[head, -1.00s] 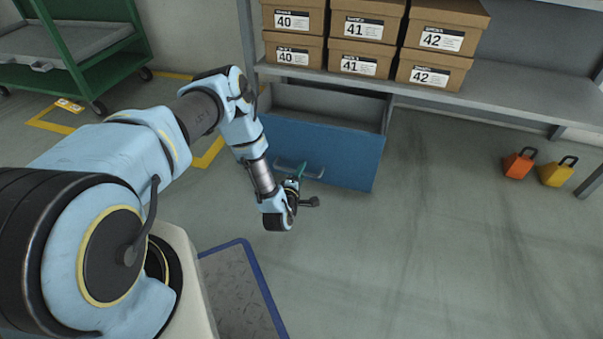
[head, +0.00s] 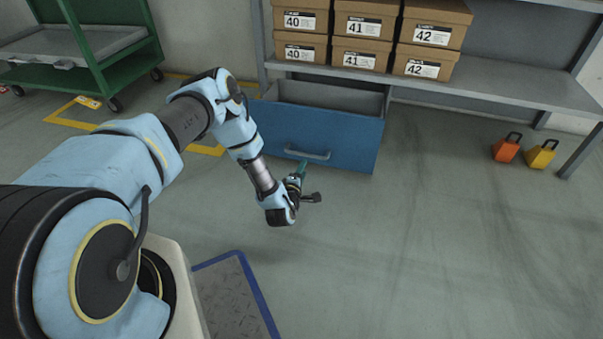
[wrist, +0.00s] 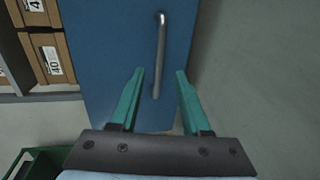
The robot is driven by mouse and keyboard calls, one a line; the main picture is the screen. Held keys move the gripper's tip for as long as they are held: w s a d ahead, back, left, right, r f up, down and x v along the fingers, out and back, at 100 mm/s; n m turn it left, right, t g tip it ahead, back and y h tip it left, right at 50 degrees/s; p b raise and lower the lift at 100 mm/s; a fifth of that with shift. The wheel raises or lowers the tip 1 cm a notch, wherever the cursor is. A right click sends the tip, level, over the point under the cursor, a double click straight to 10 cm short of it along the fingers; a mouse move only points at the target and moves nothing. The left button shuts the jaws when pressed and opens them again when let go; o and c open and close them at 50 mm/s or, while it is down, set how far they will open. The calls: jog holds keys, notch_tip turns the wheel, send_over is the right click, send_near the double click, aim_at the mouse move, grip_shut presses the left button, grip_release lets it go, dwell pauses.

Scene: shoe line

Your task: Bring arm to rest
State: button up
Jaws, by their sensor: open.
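My gripper (wrist: 160,98) is open and empty, with its two green fingers apart in the wrist view. The grey bar handle (wrist: 160,55) of the blue drawer (wrist: 110,60) lies beyond the fingertips, and the fingers do not hold it. In the head view my gripper (head: 304,170) is close in front of the drawer (head: 340,145), just below its handle (head: 308,154). The drawer is pulled out, and its interior shows. My arm is extended forward and bent downward.
Several brown shoe boxes (head: 365,28) stand on a grey shelf (head: 500,85) above the drawer. A green cart (head: 100,60) is at the upper left. An orange lock-shaped item (head: 506,150) and a yellow one (head: 541,156) are on the right.

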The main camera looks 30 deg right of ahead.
dwell(0.4)
jog(key=w+a+r+m+g+y+p, duration=0.15)
jog(key=w+a+r+m, duration=0.25)
jog(key=w+r, duration=0.5)
jog(key=a+r+m+g+y+p, duration=0.1)
jog(key=a+r+m+g+y, duration=0.25)
jog(key=a+r, duration=1.1)
jog(key=s+a+r+m+g+y+p, duration=0.1)
jog(key=s+a+r+y, duration=0.15)
jog(key=a+r, duration=0.4)
jog(key=s+a+r+m+g+y, duration=0.1)
jog(key=s+a+r+y, duration=0.1)
jog(key=s+a+r, duration=0.4)
jog(key=s+a+r+m+g+p, duration=0.1)
jog(key=s+a+r, duration=0.2)
jog(key=s+a, duration=0.25)
jog(key=s+a+r+g+p, duration=0.1)
jog(key=s+a+r+g, duration=0.15)
jog(key=s+a, duration=0.35)
notch_tip(320, 180, up, 39)
jog(key=s+d+p, duration=0.1)
jog(key=p, duration=3.6)
jog(key=shift+f+t+y, duration=0.2)
jog(key=shift+t+y, duration=0.15)
jog(key=shift+y, duration=0.1)
